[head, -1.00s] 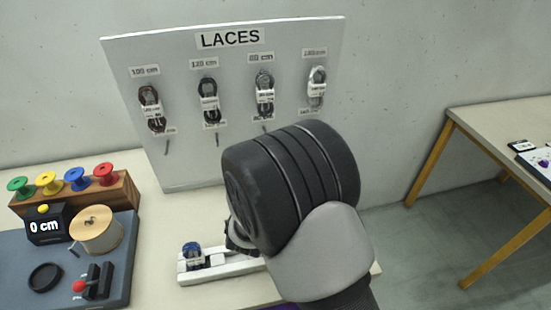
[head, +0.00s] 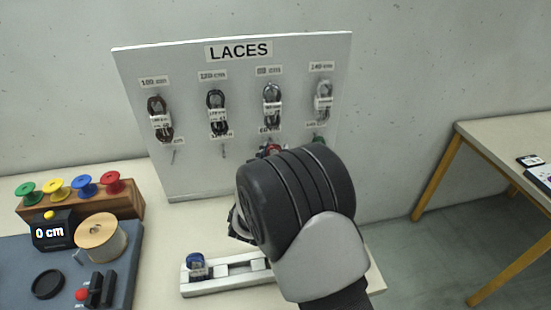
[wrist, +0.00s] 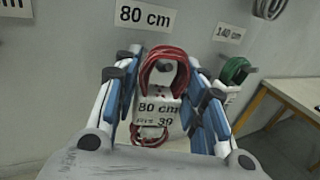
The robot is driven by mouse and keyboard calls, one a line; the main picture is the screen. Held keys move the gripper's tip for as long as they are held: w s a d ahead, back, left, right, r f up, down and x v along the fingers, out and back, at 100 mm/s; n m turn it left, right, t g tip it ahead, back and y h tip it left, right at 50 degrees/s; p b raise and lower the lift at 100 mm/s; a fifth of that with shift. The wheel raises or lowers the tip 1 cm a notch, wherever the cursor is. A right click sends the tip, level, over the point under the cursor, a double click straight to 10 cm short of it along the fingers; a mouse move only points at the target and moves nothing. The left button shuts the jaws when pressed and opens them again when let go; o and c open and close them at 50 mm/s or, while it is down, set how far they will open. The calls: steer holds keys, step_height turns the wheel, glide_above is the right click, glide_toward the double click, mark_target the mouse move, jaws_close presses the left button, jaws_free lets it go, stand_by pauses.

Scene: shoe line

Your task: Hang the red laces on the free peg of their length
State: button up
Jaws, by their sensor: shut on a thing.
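My gripper (wrist: 162,98) is shut on the red laces (wrist: 166,53), a looped bundle with a white tag reading 80 cm. In the wrist view it holds them upright in front of the board, just below an 80 cm label (wrist: 144,17). A round dark spot shows inside the red loop; I cannot tell whether it is a peg or whether the loop is around one. In the head view only a bit of the red laces (head: 270,150) shows above my wrist, which hides the lower 80 cm peg. The LACES board (head: 190,180) stands upright on the table.
Dark and grey laces (head: 272,104) hang along the upper row. Green laces (wrist: 235,70) hang by the lower 140 cm label. The lower 100 and 120 cm pegs look bare. A white tray (head: 228,284) holds blue laces (head: 197,265). Spools and a winder stand left.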

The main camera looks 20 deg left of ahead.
steer(key=shift+w+a, duration=0.25)
steer(key=shift+w, duration=0.2)
steer(key=shift+w+a+f+b, duration=0.3)
steer(key=shift+w+f+b, duration=0.1)
steer(key=shift+b, duration=0.35)
steer(key=shift+w, duration=0.15)
steer(key=o, duration=1.1)
steer(key=shift+f, duration=0.1)
steer(key=shift+o, duration=0.2)
steer(key=shift+a, duration=0.1)
